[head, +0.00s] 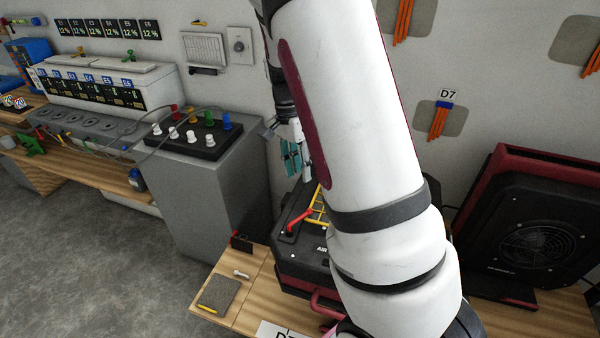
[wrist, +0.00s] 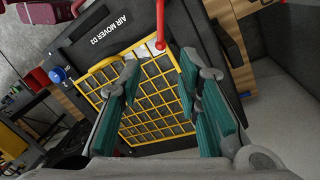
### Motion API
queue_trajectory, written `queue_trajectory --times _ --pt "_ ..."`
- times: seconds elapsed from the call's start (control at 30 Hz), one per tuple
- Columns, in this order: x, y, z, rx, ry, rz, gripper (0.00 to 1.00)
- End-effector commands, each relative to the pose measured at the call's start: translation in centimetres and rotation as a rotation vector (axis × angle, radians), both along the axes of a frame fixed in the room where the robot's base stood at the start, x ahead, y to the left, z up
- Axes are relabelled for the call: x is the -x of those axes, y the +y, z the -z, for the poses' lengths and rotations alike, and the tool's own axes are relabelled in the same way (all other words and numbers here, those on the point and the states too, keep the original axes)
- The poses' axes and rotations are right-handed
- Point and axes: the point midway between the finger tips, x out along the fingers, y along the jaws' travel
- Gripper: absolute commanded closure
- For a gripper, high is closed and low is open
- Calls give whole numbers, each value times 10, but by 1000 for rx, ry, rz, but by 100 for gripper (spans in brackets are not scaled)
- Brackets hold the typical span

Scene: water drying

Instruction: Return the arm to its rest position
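My arm (head: 350,100), white with dark bands, reaches across the head view and hides much of what is behind it. My gripper (head: 291,155) hangs at the arm's far end, beside the arm link, above the black air mover (head: 300,257). In the wrist view my gripper (wrist: 158,78) has its teal-padded fingers spread apart with nothing between them. The air mover's yellow grille (wrist: 150,112) is seen behind the fingers. Whether the fingers touch it is not clear.
A red handle (head: 299,221) sticks up from the air mover. A grey cabinet (head: 205,190) with a black knob box (head: 190,137) stands to the left. A second red and black fan unit (head: 530,235) stands at right. Open grey floor (head: 90,245) lies at lower left.

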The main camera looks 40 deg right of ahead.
Motion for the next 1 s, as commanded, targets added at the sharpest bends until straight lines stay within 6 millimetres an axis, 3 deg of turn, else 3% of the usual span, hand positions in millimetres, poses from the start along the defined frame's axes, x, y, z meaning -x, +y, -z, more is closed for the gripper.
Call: queue_trajectory --times 0.4,0.53,0.77,1.0 --pt "0 0 0 0 -1 -1 69" --pt "2 7 -10 -16 -21 -38 69" --pt "19 47 -66 -88 -147 -288 69" --pt "55 92 -125 -108 -295 -639 69"
